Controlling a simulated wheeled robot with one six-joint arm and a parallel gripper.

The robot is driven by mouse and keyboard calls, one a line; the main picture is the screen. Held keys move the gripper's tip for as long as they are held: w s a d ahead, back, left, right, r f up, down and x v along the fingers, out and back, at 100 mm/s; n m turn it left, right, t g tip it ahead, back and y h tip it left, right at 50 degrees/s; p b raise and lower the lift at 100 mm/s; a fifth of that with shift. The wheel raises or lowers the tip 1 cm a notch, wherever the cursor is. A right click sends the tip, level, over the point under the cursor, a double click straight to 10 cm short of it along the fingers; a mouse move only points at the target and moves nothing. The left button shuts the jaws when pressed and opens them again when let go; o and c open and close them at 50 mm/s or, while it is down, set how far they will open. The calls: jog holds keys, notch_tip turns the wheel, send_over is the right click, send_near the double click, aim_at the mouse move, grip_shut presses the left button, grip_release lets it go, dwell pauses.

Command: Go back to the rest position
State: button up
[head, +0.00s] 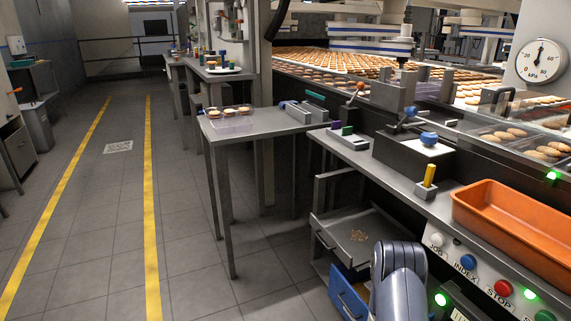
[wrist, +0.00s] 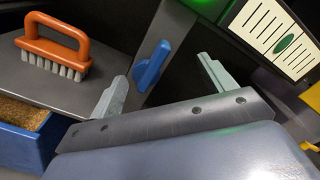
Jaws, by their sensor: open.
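My gripper (wrist: 161,69) shows in the wrist view, with its two pale fingers spread wide apart. Nothing is held between the fingers. A blue handle-like part (wrist: 151,66) shows behind the gap between them; I cannot tell how far off it is. In the head view my arm rises at the bottom, right of centre, in front of the machine. My gripper is not visible in that view.
An orange brush (wrist: 55,48) rests on a grey surface left of my gripper, above a blue bin (wrist: 22,150) of brown crumbs. An open drawer (head: 375,262), an orange tray (head: 480,222) and a button panel (head: 450,247) surround my arm. The left floor is clear.

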jog(key=m, duration=0.6)
jog(key=s+f+m+p, duration=0.1)
jog(key=m, duration=0.2)
jog(key=shift+a+f, duration=0.1)
jog(key=shift+a, duration=0.2)
jog(key=shift+s+f, duration=0.1)
jog(key=shift+f, duration=0.05)
dwell(0.3)
